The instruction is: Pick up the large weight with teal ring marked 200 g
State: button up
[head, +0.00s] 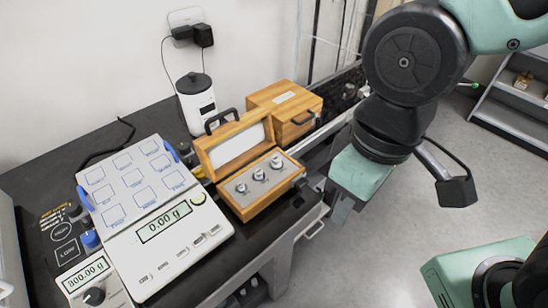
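An open wooden case (251,207) stands on the dark bench in the head view, with its lid (203,150) tilted up at the back. Three small metal weights sit in its grey insert: a front-left one (241,187), a middle one (259,174) and a back-right one (276,161). They are too small for me to read a 200 g mark or make out a teal ring. My gripper (341,208) hangs to the right of the case, past the bench edge, apart from the weights. Its fingers are mostly hidden by the teal hand, so their opening is unclear.
A balance reading 0.00 g (160,222) stands left of the case. Another device reading 300.00 g (88,275) is at the front left. A closed wooden box (268,99) and a white cylindrical device (197,107) stand behind. Open floor lies to the right.

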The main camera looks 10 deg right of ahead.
aim_at(276, 164)
jog(key=i+l, duration=0.1)
jog(key=l, duration=0.3)
jog(key=i+l, duration=0.1)
jog(key=l, duration=0.35)
jog(key=i+l+u, duration=0.1)
jog(key=l, duration=0.3)
